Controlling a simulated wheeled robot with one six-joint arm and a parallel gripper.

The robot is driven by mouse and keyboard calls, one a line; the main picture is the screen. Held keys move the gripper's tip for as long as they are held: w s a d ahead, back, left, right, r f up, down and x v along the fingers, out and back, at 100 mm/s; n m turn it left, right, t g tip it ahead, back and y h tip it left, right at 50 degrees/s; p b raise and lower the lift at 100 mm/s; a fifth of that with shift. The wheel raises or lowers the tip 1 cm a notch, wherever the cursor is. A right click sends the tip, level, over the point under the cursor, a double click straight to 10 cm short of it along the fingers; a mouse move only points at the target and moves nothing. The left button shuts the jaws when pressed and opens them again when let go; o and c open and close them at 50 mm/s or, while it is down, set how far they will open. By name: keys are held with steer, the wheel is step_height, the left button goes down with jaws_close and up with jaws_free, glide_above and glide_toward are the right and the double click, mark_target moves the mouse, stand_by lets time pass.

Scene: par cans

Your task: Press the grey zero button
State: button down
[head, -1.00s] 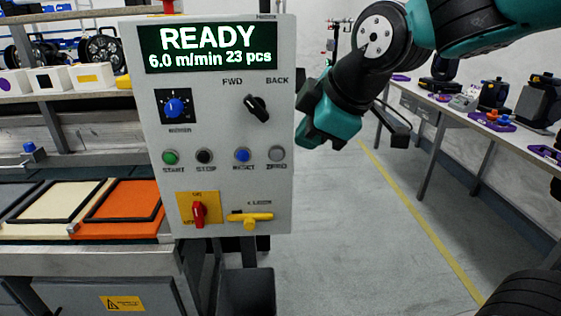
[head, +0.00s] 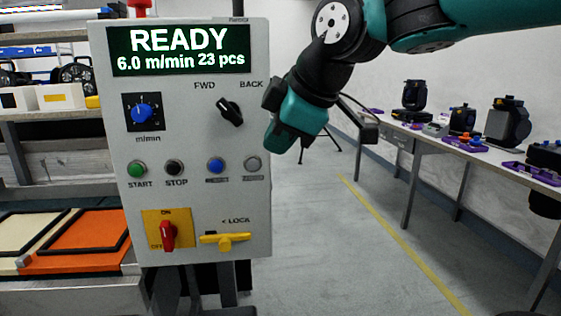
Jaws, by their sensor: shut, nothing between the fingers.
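The grey zero button (head: 253,163) is at the right end of the button row on the light grey control panel (head: 190,195). Its label is too blurred to read now. The panel's display (head: 180,50) reads READY, 6.0 m/min, 23 pcs. My gripper (head: 275,145) hangs at the panel's right edge, up and to the right of the grey button, and does not cover it. It looks shut and empty. Whether it touches the panel cannot be told from this view.
Beside the grey button are a blue button (head: 215,166), a black STOP button (head: 174,168) and a green START button (head: 137,169). A black FWD/BACK switch (head: 230,112), red switch (head: 168,235) and yellow lock handle (head: 226,240) are near. Open floor lies right.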

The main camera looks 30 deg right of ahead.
mark_target(257, 161)
steer(key=w+f, duration=0.4)
steer(key=w+f+b, duration=0.1)
steer(key=w+f, duration=0.1)
steer(key=w, duration=0.1)
steer(key=shift+w+a+f, duration=0.1)
steer(key=shift+a+f, duration=0.05)
steer(key=shift+a, duration=0.2)
steer(key=shift+w+d, duration=0.15)
steer(key=shift+w, duration=0.3)
